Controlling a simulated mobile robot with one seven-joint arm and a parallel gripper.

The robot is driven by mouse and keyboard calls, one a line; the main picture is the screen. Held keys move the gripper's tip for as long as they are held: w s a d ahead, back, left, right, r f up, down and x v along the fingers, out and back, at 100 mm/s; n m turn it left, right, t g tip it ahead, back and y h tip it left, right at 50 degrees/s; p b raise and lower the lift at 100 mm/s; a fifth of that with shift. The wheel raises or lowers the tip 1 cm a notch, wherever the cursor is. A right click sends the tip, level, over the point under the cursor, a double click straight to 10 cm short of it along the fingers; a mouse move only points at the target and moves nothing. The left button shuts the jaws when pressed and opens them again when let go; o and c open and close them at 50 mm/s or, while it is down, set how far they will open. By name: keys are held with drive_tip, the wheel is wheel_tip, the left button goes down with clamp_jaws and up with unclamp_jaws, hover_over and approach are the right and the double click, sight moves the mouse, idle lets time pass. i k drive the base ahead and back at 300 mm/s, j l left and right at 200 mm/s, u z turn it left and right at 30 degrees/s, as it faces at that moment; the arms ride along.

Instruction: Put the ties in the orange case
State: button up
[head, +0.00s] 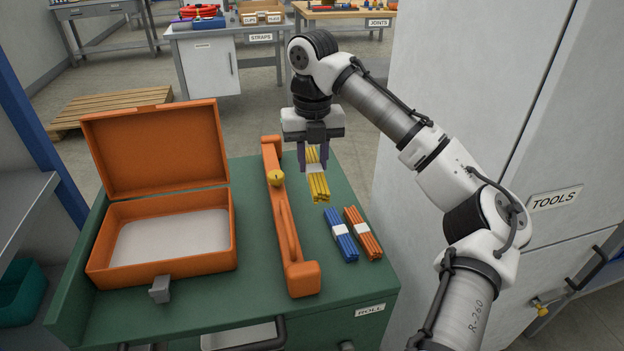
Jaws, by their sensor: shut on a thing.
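The orange case (165,266) stands with its lid raised on the left of the green bench top. Its visible floor is pale and empty. My gripper (313,168) points down at the far right part of the bench, shut on a bundle of yellow ties (319,187) with a white band. I cannot tell whether that bundle touches the bench. A blue tie bundle (339,244) and an orange tie bundle (371,244) lie side by side nearer to me, each with a white band.
A long orange level (277,223) with a handle and a round yellow part lies between the case and the ties. The green bench (342,290) is bare near its front right corner. A grey tool cabinet (467,90) rises on the right.

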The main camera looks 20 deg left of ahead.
sight(197, 248)
drive_tip(key=k+l, duration=0.2)
drive_tip(key=k, duration=0.3)
drive_tip(key=k+l, duration=0.2)
drive_tip(key=k, duration=0.25)
